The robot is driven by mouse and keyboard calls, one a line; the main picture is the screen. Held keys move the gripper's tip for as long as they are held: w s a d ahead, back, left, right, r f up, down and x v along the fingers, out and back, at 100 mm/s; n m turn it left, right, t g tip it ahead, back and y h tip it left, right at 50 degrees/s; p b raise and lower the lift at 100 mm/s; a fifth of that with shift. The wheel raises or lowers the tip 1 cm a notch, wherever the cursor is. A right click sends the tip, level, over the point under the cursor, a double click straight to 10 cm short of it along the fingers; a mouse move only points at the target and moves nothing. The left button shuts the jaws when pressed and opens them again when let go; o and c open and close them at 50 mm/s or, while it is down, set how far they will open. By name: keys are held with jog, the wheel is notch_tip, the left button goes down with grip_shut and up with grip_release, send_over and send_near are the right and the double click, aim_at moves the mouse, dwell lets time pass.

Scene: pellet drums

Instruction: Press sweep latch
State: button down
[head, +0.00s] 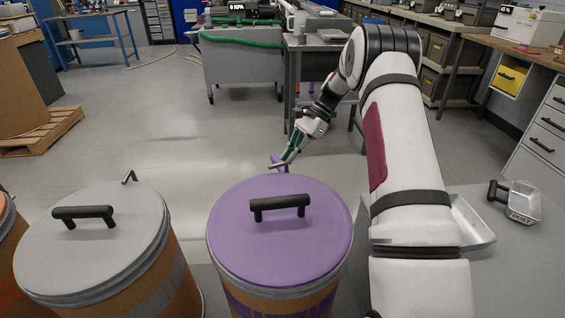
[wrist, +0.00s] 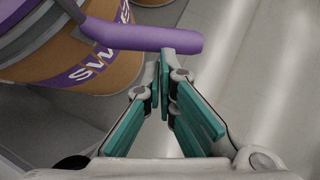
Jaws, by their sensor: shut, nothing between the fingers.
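The sweep drum has a purple lid (head: 280,235) with a black handle, and its purple band with white lettering shows in the wrist view (wrist: 85,74). The sweep latch (head: 277,162) is a purple lever at the far edge of this lid; in the wrist view the latch (wrist: 150,38) reaches across the top, out from the drum. My gripper (head: 285,162) is at the latch, beyond the drum's far rim. In the wrist view my gripper (wrist: 164,62) has its teal fingers shut and empty, tips at the lever's edge. I cannot tell whether they touch it.
A grey-lidded drum (head: 95,240) with its own grey latch (head: 129,177) stands to the left. A metal scoop marked dust (head: 524,203) lies on the grey surface at right. A grey cart (head: 245,65) stands behind. The floor beyond the drums is clear.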

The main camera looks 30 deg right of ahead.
aim_at(276, 157)
jog(key=a+n, duration=0.1)
jog(key=w+a+n+g, duration=0.1)
jog(key=a+b, duration=0.1)
jog(key=a, duration=0.1)
jog(key=shift+w+n+g, duration=0.3)
jog(key=shift+n+g, duration=0.1)
jog(key=shift+w+a+n+h, duration=0.15)
jog(key=shift+a+n+h, duration=0.15)
jog(key=shift+a, duration=0.6)
jog(key=shift+s+a+n+g+h+p, duration=0.1)
jog(key=shift+s+a+n+g, duration=0.25)
jog(key=shift+a, duration=0.5)
jog(key=shift+s+a+n+g+h+p, duration=0.2)
jog(key=shift+a+n, duration=0.25)
jog(key=shift+a, duration=0.4)
jog(key=shift+s+a+n+g, duration=0.2)
jog(key=shift+a+n+g, duration=0.2)
jog(key=shift+a, duration=0.45)
